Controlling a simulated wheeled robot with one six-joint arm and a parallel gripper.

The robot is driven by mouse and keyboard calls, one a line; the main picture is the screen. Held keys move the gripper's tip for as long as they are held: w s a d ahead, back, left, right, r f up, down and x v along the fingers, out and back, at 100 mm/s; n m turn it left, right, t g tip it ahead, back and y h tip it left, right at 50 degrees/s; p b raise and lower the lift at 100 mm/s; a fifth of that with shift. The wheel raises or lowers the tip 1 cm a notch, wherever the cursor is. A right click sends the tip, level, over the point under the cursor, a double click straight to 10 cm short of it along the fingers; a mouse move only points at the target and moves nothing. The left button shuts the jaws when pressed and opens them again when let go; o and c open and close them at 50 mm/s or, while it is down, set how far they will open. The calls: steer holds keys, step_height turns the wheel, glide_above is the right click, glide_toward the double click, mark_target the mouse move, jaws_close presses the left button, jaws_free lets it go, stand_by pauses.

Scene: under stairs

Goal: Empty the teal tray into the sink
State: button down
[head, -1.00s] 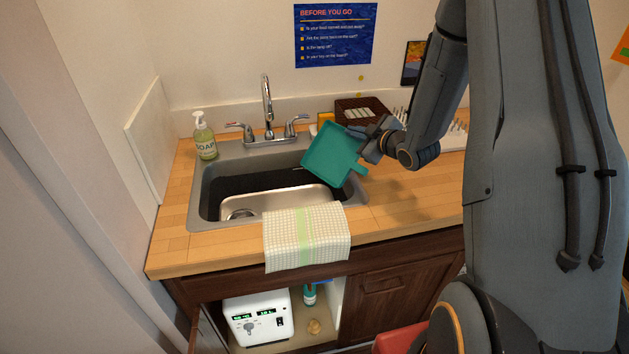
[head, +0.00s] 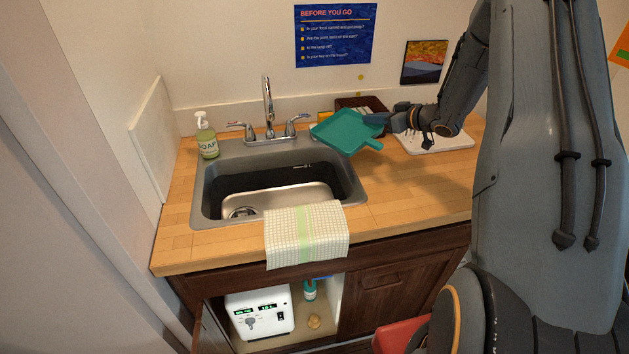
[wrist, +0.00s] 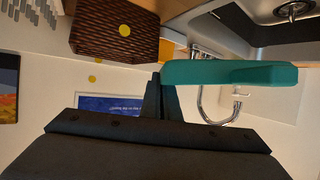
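The teal tray (head: 345,131) is a shallow square pan with a short handle tab, held up in the air over the back right corner of the sink (head: 207,198). It is close to level, and its visible inside looks bare. My gripper (head: 388,122) is shut on the tray's right edge. In the wrist view, the tray (wrist: 225,73) shows edge-on, with my gripper's dark fingers (wrist: 160,98) at its end. The sink's steel floor and drain show in the head view. A small mark on its back wall is too small to identify.
A faucet (head: 267,100) and soap bottle (head: 206,136) stand behind the sink. A checked towel (head: 306,235) hangs over the front edge. A brown woven basket (head: 372,103) and white drying rack (head: 440,143) stand at the right.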

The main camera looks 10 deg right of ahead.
steer(key=shift+m+y, duration=0.4)
steer(key=shift+m, duration=0.1)
steer(key=r, duration=0.1)
steer(key=d+r, duration=0.1)
steer(key=r, duration=0.1)
steer(key=w+r, duration=0.1)
steer(key=shift+d+r, duration=0.15)
steer(key=shift+r, duration=0.2)
